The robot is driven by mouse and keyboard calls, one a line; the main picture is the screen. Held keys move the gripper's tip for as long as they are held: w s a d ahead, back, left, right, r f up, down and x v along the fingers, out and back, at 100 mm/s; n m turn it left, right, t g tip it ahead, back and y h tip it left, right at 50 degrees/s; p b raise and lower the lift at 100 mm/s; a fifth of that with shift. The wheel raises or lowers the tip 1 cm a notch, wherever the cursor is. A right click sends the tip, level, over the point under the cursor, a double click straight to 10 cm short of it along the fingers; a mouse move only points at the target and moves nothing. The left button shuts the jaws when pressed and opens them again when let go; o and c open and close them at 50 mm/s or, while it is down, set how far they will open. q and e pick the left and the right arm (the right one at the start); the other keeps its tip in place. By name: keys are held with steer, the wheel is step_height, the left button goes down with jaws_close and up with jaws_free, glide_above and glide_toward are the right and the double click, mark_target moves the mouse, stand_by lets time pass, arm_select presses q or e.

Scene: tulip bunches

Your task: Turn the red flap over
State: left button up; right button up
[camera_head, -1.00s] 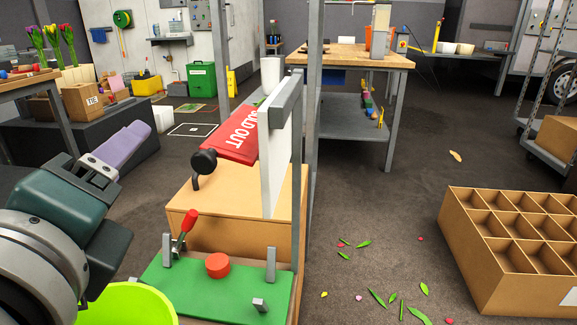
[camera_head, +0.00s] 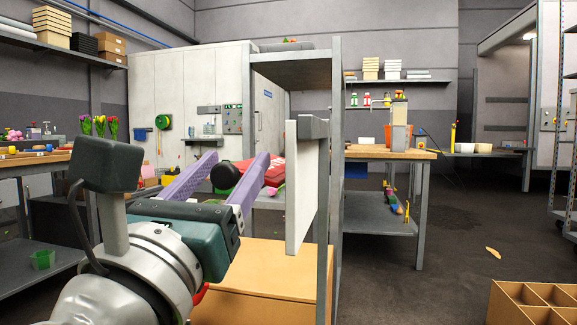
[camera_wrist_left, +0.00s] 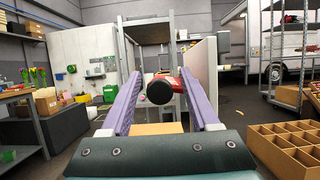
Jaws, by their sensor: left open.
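The red flap (camera_head: 274,172) stands edge-on behind my left gripper, partly hidden by its fingers. Its black round knob (camera_head: 225,177) faces me. My left gripper (camera_head: 237,163) is open, its two purple fingers wide apart. In the left wrist view the knob (camera_wrist_left: 160,90) shows between the fingers of the gripper (camera_wrist_left: 159,76), with a bit of the red flap (camera_wrist_left: 180,83) behind it. I cannot tell whether a finger touches the knob. My right gripper is not in view.
A white upright panel (camera_head: 304,190) on a grey post stands just right of the flap. A cardboard-coloured box (camera_head: 270,282) lies below. A divided box (camera_wrist_left: 290,150) stands on the floor at the right. A workbench (camera_head: 390,153) stands farther back.

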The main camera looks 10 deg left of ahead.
arm_select(q)
steer(key=shift+x, duration=0.95)
steer(key=shift+c, duration=0.4)
jaws_close()
